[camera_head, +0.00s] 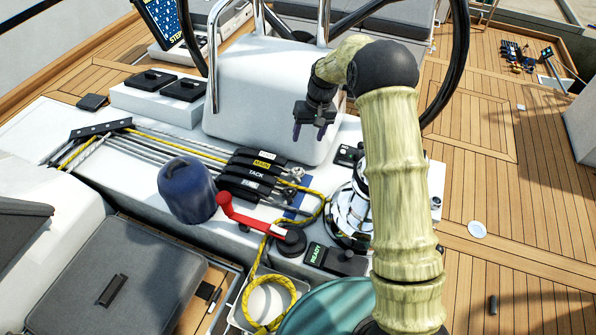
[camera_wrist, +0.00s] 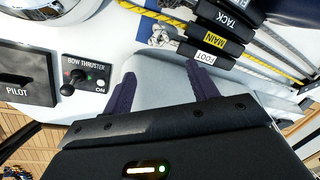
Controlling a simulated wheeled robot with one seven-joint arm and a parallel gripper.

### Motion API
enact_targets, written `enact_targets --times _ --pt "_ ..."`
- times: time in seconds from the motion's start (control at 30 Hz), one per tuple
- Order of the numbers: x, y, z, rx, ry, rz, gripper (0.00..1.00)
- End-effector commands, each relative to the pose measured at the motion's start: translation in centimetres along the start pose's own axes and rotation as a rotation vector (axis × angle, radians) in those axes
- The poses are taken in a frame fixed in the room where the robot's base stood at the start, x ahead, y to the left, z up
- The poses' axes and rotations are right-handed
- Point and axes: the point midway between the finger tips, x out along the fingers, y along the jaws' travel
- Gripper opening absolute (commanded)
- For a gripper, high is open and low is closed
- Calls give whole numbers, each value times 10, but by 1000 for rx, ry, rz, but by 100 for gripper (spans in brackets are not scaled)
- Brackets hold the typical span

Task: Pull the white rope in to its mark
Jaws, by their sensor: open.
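My gripper (camera_head: 310,133) is open and empty, pointing down in front of the white pedestal; its dark fingers also show in the wrist view (camera_wrist: 164,75). A row of black clutches (camera_head: 256,172) carries labels FOOT, MAIN, TACK and a partly readable one. Whitish rope (camera_wrist: 166,34) shows at the end of the FOOT clutch (camera_wrist: 206,53), apart from my fingers. Several pale ropes (camera_head: 172,144) and a yellow rope (camera_head: 180,140) run from the clutches to a black organizer (camera_head: 100,128). I cannot make out a mark on the white rope.
A red winch handle (camera_head: 245,218), a blue-covered drum (camera_head: 187,190) and a chrome winch (camera_head: 350,212) stand around the clutches. The yellow rope's tail lies in a white bin (camera_head: 268,300). The bow thruster panel (camera_wrist: 85,75) is near my fingers. The teak deck at right is mostly clear.

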Motion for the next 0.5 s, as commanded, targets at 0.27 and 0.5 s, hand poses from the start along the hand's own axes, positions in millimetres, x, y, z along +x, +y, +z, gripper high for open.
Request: enact_targets --times 0.27,0.5 --pt "3 0 1 1 -1 1 59" --pt "30 0 1 1 -3 1 59"
